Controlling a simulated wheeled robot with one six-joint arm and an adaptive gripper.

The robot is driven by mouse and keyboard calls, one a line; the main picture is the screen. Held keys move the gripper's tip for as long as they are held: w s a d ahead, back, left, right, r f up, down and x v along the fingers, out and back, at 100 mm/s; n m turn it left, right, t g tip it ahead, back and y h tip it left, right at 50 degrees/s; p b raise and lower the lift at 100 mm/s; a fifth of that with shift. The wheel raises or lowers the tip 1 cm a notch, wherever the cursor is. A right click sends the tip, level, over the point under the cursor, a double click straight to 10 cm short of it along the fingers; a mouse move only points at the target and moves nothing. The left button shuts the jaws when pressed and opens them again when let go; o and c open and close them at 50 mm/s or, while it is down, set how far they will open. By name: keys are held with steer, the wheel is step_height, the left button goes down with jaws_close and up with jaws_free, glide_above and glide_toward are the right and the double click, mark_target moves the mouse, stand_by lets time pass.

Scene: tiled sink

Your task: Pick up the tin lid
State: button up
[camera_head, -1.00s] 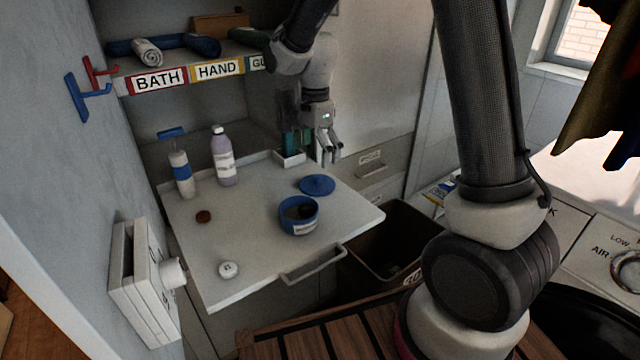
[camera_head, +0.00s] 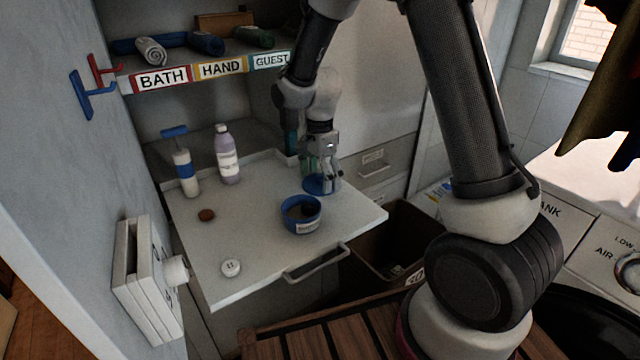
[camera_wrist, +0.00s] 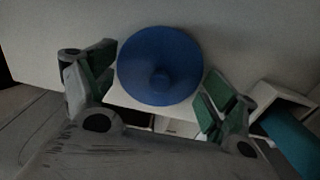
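The tin lid (camera_head: 317,186) is a round blue disc with a small central knob, lying flat on the white pull-out board. In the wrist view the lid (camera_wrist: 160,66) shows whole, with its knob, between my two spread fingers. My gripper (camera_head: 324,174) is open and points down just over the lid, partly covering it in the head view. In the wrist view my gripper (camera_wrist: 158,98) has green-padded fingertips at either side of the lid's lower part. I cannot tell whether they touch it. The open blue tin (camera_head: 301,214) stands just left of and nearer than the lid, with something dark inside.
On the board (camera_head: 250,255) stand a purple bottle (camera_head: 227,157) and a blue-and-white pump bottle (camera_head: 185,172). A brown disc (camera_head: 206,215) and a white round piece (camera_head: 231,267) lie there too. The labelled towel shelf (camera_head: 200,72) is above. A brown bin (camera_head: 395,240) stands below right.

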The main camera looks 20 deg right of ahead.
steer(key=shift+s, duration=0.1)
steer(key=c, duration=0.7)
